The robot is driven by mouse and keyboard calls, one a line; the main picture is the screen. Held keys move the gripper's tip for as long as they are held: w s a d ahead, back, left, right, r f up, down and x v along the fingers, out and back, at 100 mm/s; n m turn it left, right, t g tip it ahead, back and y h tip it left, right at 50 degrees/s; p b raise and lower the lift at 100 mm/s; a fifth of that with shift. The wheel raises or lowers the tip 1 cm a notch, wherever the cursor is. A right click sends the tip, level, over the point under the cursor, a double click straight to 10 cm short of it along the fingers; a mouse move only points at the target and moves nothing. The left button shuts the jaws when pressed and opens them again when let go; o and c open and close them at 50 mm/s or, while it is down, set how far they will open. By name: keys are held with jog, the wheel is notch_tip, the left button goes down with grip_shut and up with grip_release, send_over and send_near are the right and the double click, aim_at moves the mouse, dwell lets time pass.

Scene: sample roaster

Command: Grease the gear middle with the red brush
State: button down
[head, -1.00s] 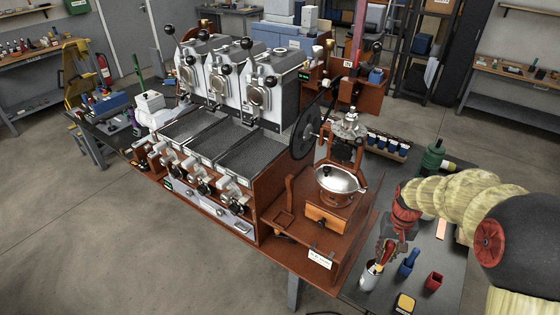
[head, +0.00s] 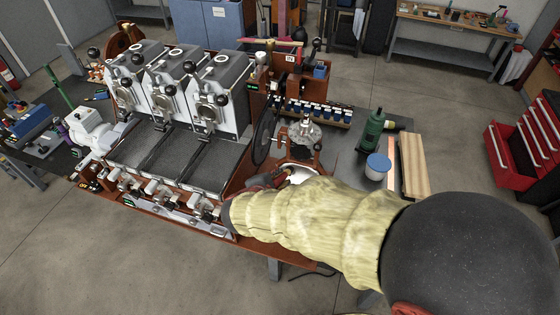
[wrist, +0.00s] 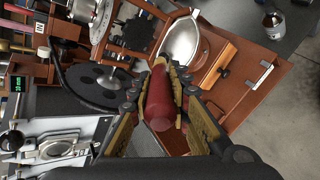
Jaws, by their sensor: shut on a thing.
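In the wrist view my gripper (wrist: 164,82) is shut on the red brush (wrist: 157,103), whose thick red handle points toward the camera. The bristle end is hidden beyond the fingers. In the head view my gripper is mostly hidden by my arm, at the front of the grinder. A large black wheel with a bright hub (wrist: 98,84) lies left of the brush in the wrist view, apart from it. The same wheel stands upright beside the grinder in the head view (head: 265,128). I cannot tell which part is the middle gear.
The grinder's silver bowl (wrist: 183,42) is close beyond my fingers, on its brown wooden base (wrist: 238,78). The roaster's hoppers (head: 213,92) stand to the left. A green bottle (head: 373,128) and a blue-lidded jar (head: 377,166) stand on the table right of the grinder.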

jog(key=shift+w+a+r+n, duration=0.3)
jog(key=shift+a+r, duration=0.05)
jog(key=shift+w+d+p, duration=0.15)
jog(key=shift+w+d, duration=0.2)
jog(key=shift+w, duration=0.5)
jog(key=shift+w+d+p, duration=0.1)
jog(key=shift+w+d, duration=0.2)
jog(key=shift+w, duration=0.6)
jog(key=shift+w+d+p, duration=0.15)
jog(key=shift+w+d, duration=0.2)
jog(key=shift+w, duration=0.5)
jog(key=shift+w+d+b, duration=0.25)
jog(key=shift+w+b, duration=0.05)
jog(key=shift+w, duration=0.35)
jog(key=d+b, duration=0.1)
jog(key=d, duration=0.1)
jog(key=s+d+b, duration=0.1)
jog(key=b, duration=0.1)
jog(key=s+d+b, duration=0.1)
jog(key=d, duration=0.1)
jog(key=shift+d+f+b, duration=0.1)
jog(key=shift+d+b, duration=0.2)
jog(key=shift+a, duration=0.15)
